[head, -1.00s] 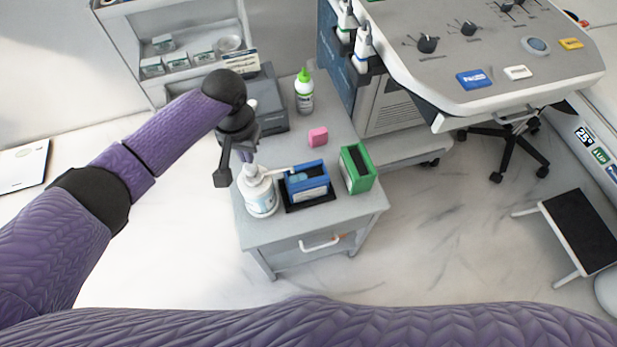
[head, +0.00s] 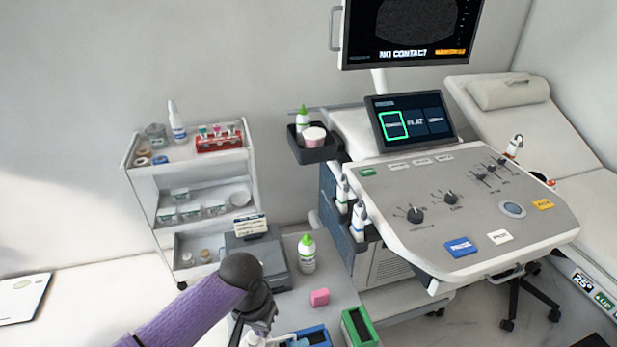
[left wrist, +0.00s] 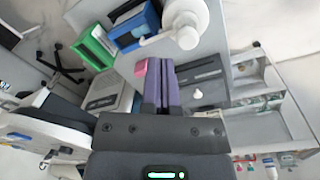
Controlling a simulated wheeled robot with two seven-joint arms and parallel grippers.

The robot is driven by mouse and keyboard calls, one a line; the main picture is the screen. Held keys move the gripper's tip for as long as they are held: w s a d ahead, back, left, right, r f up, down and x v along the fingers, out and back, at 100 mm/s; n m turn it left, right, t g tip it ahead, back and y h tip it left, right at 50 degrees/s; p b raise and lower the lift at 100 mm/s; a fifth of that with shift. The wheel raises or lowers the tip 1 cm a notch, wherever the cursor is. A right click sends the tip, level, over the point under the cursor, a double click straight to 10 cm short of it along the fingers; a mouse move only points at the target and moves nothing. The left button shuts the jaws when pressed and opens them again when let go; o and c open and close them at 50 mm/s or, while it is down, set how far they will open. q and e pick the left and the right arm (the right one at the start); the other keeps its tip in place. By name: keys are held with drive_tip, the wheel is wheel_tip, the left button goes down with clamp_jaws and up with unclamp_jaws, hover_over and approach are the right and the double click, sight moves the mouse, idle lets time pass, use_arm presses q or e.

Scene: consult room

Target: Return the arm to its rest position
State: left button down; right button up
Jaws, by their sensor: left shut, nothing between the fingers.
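My left arm comes in from the lower left in the head view. Its left gripper (head: 252,322) hangs over the small grey cabinet at the bottom edge, near the white pump bottle (head: 253,341). The left wrist view shows its two purple fingers (left wrist: 161,70) pressed together with nothing between them. In that view the white bottle (left wrist: 186,22) stands beyond the fingertips, beside the blue box (left wrist: 132,27), and the pink block (left wrist: 141,68) shows just left of the fingers. My right gripper is in neither view.
On the cabinet stand a green-capped bottle (head: 307,255), a pink block (head: 320,297), a green box (head: 359,327) and a grey printer-like device (head: 258,256). A white shelf cart (head: 190,190) stands behind. The ultrasound console (head: 470,215) is right. Floor left is clear.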

use_arm(q)
drive_tip(key=s+d+t+h, duration=0.15)
drive_tip(key=s+d, duration=0.25)
drive_tip(key=s, duration=0.6)
drive_tip(key=s+a+r+n+t+y, duration=0.2)
drive_tip(key=s+a+r, duration=0.1)
drive_tip(key=s+a, duration=0.65)
wheel_tip(320, 180, down, 16)
drive_tip(key=s+f+g, duration=0.1)
drive_tip(key=s+g, duration=0.1)
drive_tip(key=s+a+f, duration=0.3)
drive_tip(key=s+f, duration=0.8)
drive_tip(key=s, duration=0.2)
drive_tip(key=shift+s+a+m+g, duration=0.4)
drive_tip(key=shift+g, duration=0.05)
drive_tip(key=shift+f+y, duration=0.1)
drive_tip(key=shift+y, duration=0.15)
